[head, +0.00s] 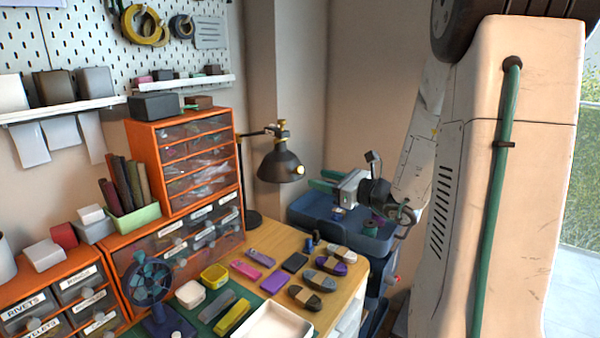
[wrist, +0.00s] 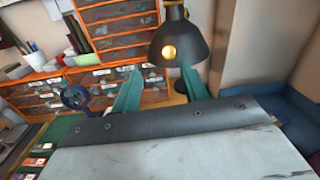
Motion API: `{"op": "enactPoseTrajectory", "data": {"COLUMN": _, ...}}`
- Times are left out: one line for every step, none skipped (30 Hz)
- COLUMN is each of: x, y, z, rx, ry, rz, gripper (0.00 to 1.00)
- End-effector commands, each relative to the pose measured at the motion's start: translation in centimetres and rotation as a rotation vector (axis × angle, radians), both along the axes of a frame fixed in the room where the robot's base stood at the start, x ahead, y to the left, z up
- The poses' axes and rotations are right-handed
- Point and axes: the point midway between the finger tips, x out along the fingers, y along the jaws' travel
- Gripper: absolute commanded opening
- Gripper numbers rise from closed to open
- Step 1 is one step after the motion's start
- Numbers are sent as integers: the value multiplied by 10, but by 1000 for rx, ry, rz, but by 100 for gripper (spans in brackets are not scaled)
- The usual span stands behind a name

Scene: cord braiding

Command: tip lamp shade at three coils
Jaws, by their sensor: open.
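The desk lamp has a dark shade (head: 281,166) on a jointed arm, with its lit bulb facing down and right. In the wrist view the shade (wrist: 180,40) stands beyond the fingers, between and above their tips. My gripper (head: 315,179) is open and empty, to the right of the shade in the head view and apart from it. Its two green fingers (wrist: 162,68) point toward the lamp. Several dark, tan-banded bundles (head: 319,281) lie in a row at the desk's right side; yellow and dark coils (head: 146,26) hang on the pegboard. I cannot tell which coils are meant.
Orange drawer cabinets (head: 186,151) stand behind and left of the lamp. A small blue fan (head: 150,280), a white tray (head: 268,325) and small coloured pieces crowd the desk. A blue bin (head: 300,208) stands below my gripper. Space between gripper and shade looks clear.

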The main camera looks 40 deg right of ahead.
Motion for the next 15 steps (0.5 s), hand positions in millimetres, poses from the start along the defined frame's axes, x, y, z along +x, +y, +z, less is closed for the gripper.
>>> {"op": "enactPoseTrajectory", "data": {"x": 1, "y": -9, "z": -2, "rx": 19, "ry": -2, "rz": -29, "gripper": 44}}
{"op": "enactPoseTrajectory", "data": {"x": 3, "y": -11, "z": -3, "rx": 26, "ry": -3, "rz": -37, "gripper": 44}}
{"op": "enactPoseTrajectory", "data": {"x": 6, "y": -12, "z": -3, "rx": 31, "ry": -4, "rz": -45, "gripper": 44}}
{"op": "enactPoseTrajectory", "data": {"x": 9, "y": -12, "z": -3, "rx": 32, "ry": -4, "rz": -46, "gripper": 44}}
{"op": "enactPoseTrajectory", "data": {"x": 13, "y": -11, "z": -3, "rx": 32, "ry": -4, "rz": -45, "gripper": 44}}
{"op": "enactPoseTrajectory", "data": {"x": 18, "y": -9, "z": -3, "rx": 32, "ry": -4, "rz": -44, "gripper": 44}}
{"op": "enactPoseTrajectory", "data": {"x": 23, "y": -7, "z": -3, "rx": 32, "ry": -4, "rz": -43, "gripper": 44}}
{"op": "enactPoseTrajectory", "data": {"x": 28, "y": -5, "z": -3, "rx": 31, "ry": -4, "rz": -41, "gripper": 44}}
{"op": "enactPoseTrajectory", "data": {"x": 35, "y": -3, "z": -3, "rx": 31, "ry": -5, "rz": -41, "gripper": 44}}
{"op": "enactPoseTrajectory", "data": {"x": 40, "y": -1, "z": -3, "rx": 31, "ry": -4, "rz": -41, "gripper": 44}}
{"op": "enactPoseTrajectory", "data": {"x": 44, "y": 0, "z": -3, "rx": 31, "ry": -3, "rz": -41, "gripper": 44}}
{"op": "enactPoseTrajectory", "data": {"x": 50, "y": 2, "z": -3, "rx": 31, "ry": -4, "rz": -41, "gripper": 44}}
{"op": "enactPoseTrajectory", "data": {"x": 55, "y": 3, "z": -3, "rx": 32, "ry": -5, "rz": -40, "gripper": 44}}
{"op": "enactPoseTrajectory", "data": {"x": 58, "y": 4, "z": -3, "rx": 30, "ry": -4, "rz": -41, "gripper": 44}}
{"op": "enactPoseTrajectory", "data": {"x": 63, "y": 5, "z": -3, "rx": 30, "ry": -4, "rz": -41, "gripper": 44}}
